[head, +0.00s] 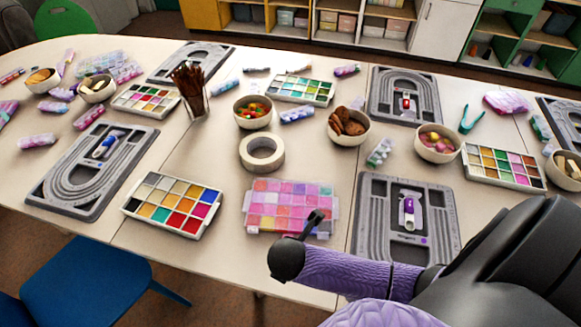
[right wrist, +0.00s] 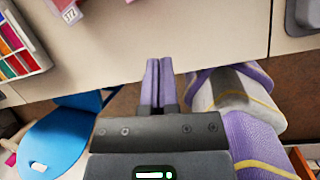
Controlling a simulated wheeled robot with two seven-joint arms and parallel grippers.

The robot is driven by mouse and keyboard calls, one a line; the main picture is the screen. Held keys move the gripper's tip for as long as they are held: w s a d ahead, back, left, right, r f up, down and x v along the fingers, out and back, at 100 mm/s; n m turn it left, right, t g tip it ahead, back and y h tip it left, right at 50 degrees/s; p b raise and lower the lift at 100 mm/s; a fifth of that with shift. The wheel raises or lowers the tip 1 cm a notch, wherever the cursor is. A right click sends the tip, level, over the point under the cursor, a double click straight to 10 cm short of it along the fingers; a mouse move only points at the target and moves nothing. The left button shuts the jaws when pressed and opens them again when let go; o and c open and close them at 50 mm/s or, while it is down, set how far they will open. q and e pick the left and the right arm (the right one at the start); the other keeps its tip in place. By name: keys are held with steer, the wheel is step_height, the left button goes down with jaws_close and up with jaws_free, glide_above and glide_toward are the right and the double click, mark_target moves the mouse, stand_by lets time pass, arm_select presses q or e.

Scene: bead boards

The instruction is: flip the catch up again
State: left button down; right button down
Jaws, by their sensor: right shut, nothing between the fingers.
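A clear-lidded bead box (head: 278,221) with pink, purple and orange compartments lies flat near the table's front edge in the head view. Small pale parts show along its rim. I cannot make out which one is the catch, or whether it is up or down. In the right wrist view a pink corner of the box (right wrist: 57,10), with a small numbered label, shows at top left. My right gripper (right wrist: 160,70) is shut and empty, its purple fingers together over the table's front edge. In the head view my right arm's dark end overlaps the box's front-right side. My left gripper is not in view.
A grey bead board (head: 444,254) with a purple-and-white piece lies right of the box. A paint palette (head: 128,207) lies left, and a tape roll (head: 247,153) behind. A blue chair (head: 85,280) stands before the table. Bare table shows between box and board.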

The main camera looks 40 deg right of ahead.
steer(key=r+n, duration=0.1)
steer(key=n, duration=0.1)
steer(key=w+d+r+n+h, duration=0.1)
steer(key=n, duration=0.1)
steer(key=shift+w+d, duration=0.15)
steer(key=shift+f, duration=0.1)
steer(key=b+x, duration=0.5)
steer(key=x, duration=0.4)
steer(key=shift+w+f, duration=0.1)
steer(key=shift+f, duration=0.1)
steer(key=shift+w+d+f+b, duration=0.1)
steer(key=shift+w+f+b, duration=0.05)
steer(key=shift+f+b, duration=0.15)
steer(key=shift+r, duration=0.15)
